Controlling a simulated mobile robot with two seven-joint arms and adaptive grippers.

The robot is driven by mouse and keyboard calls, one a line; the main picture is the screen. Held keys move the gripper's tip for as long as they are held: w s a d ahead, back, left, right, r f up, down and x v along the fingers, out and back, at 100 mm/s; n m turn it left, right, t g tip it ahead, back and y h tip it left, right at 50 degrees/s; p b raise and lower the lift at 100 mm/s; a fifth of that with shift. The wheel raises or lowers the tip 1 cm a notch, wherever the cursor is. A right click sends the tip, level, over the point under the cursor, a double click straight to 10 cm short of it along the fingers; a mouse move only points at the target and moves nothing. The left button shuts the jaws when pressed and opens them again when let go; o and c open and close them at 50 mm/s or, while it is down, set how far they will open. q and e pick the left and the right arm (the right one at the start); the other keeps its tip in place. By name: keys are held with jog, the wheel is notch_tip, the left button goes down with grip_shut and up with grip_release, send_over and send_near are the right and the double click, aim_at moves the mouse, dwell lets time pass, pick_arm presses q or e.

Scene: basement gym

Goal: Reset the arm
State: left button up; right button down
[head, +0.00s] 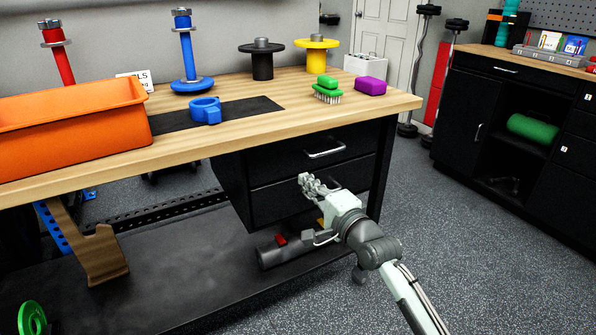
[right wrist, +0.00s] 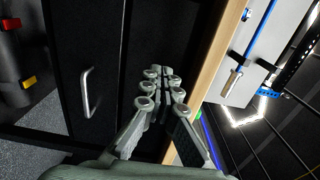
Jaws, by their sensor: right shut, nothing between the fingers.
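My right arm comes in from the lower right in the head view. Its gripper (head: 312,184) is in front of the black drawer unit (head: 262,200) under the workbench, below the benchtop edge. In the right wrist view the fingers of my right gripper (right wrist: 161,78) are together with nothing between them, in front of a dark drawer face. A drawer handle (right wrist: 88,92) is to the left of the fingers there. I cannot tell whether the fingers touch the drawer front. My left gripper is not in either view.
The wooden benchtop (head: 340,115) carries an orange bin (head: 70,125), a blue clamp (head: 206,110), a green brush (head: 327,88), a purple block (head: 370,86) and several spindles. A dark cylinder (head: 285,252) lies on the lower shelf. Open floor (head: 480,230) is at the right.

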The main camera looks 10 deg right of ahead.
jog(key=s+d+f+n+g+h, duration=0.2)
jog(key=s+d+f+n+g, duration=0.15)
jog(key=s+f, duration=0.65)
jog(key=s+d+f+n+g+h, duration=0.25)
jog(key=s+f+n+g, duration=0.35)
jog(key=f, duration=0.8)
jog(key=s+d+f+n+g+h, duration=0.1)
jog(key=s+d+f+n+g, duration=0.1)
jog(key=s+f, duration=0.4)
jog(key=s+d+f+n+g+h, duration=0.2)
jog(key=s+d+f+n, duration=0.2)
jog(key=s, duration=1)
jog(key=d+f, duration=0.2)
jog(key=d, duration=0.1)
